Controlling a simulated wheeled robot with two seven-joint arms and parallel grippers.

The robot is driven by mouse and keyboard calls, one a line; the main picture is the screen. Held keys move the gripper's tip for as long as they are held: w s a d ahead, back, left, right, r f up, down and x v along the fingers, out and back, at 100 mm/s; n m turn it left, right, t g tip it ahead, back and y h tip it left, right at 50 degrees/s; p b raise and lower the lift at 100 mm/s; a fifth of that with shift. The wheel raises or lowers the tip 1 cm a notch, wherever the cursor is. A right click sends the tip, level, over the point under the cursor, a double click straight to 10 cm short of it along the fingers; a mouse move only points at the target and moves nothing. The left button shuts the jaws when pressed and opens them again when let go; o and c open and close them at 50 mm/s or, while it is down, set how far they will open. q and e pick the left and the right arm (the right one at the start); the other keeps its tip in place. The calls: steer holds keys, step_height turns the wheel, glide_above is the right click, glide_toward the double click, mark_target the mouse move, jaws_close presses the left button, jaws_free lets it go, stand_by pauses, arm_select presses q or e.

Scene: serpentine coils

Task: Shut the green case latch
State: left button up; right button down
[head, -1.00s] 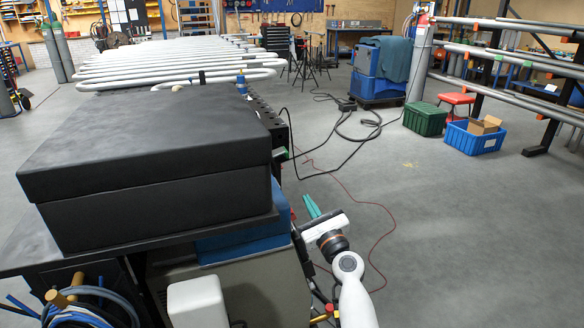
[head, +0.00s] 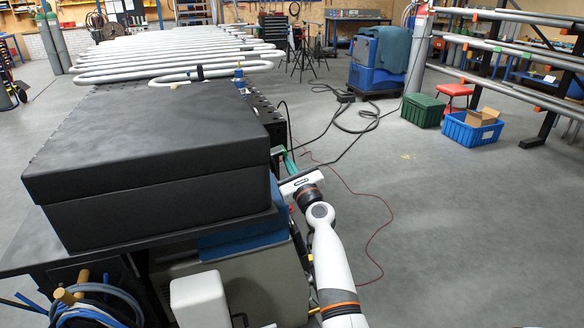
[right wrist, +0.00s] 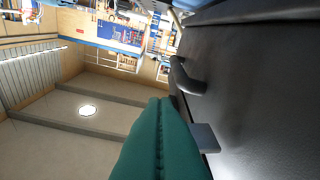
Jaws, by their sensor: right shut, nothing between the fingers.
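A large black case (head: 150,150) with its lid down sits on the bench in the head view. My right gripper (head: 289,163) has teal fingers, shut and empty, close beside that side. In the right wrist view the shut fingers (right wrist: 157,140) lie along the dark case wall (right wrist: 255,80). A dark handle (right wrist: 186,76) and a small grey block (right wrist: 205,138) jut from the wall beside them. I cannot tell whether they touch. My left gripper is out of view.
Long grey coiled pipes (head: 180,55) lie behind the case. Black cables (head: 340,130) and a red cable cross the floor. A green crate (head: 422,110) and a blue crate (head: 472,128) stand at the right by a pipe rack. Floor right of my arm is clear.

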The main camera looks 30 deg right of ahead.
steer(key=shift+w, duration=0.1)
steer(key=shift+d+r+n+y+p, duration=0.3)
steer(key=shift+r+n+y, duration=0.15)
steer(key=shift+n, duration=0.55)
step_height(320, 180, up, 6)
steer(key=a+n+g+y+p, duration=0.1)
steer(key=n+g+y+p, duration=0.1)
steer(key=n+p, duration=0.6)
steer(key=n, duration=0.5)
steer(key=shift+a+y, duration=0.25)
steer(key=shift+y, duration=0.1)
steer(key=shift+w, duration=0.1)
